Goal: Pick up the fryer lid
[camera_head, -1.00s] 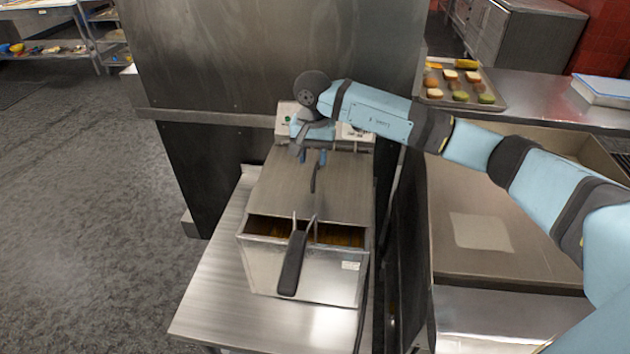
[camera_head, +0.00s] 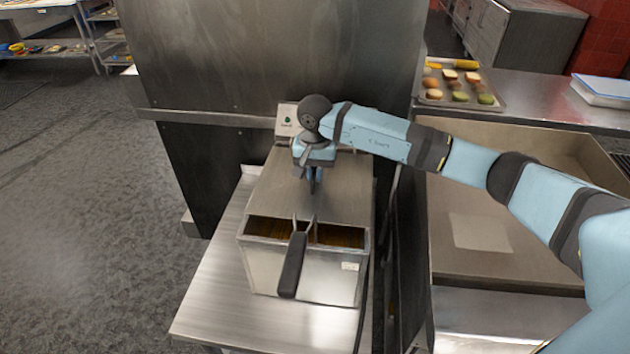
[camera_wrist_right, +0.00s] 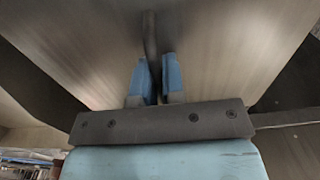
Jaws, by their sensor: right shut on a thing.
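The fryer (camera_head: 305,277) is a steel box with a front basket handle (camera_head: 292,262) in black. Its flat steel lid (camera_head: 268,196) covers the back part of the top, and the front opening shows brown inside. My right gripper (camera_head: 315,184) is above the lid, pointing down, shut on the dark lid handle. In the right wrist view the blue fingers (camera_wrist_right: 157,80) close around the dark lid handle (camera_wrist_right: 150,35), with the lid surface (camera_wrist_right: 220,45) behind. The lid appears to rest on the fryer. My left gripper is not in view.
The fryer stands on a steel table (camera_head: 215,290) with bare room to its left. A tall steel panel (camera_head: 270,50) rises behind. To the right are a wide basin (camera_head: 550,250) and a tray (camera_head: 433,98) of food pieces on a counter.

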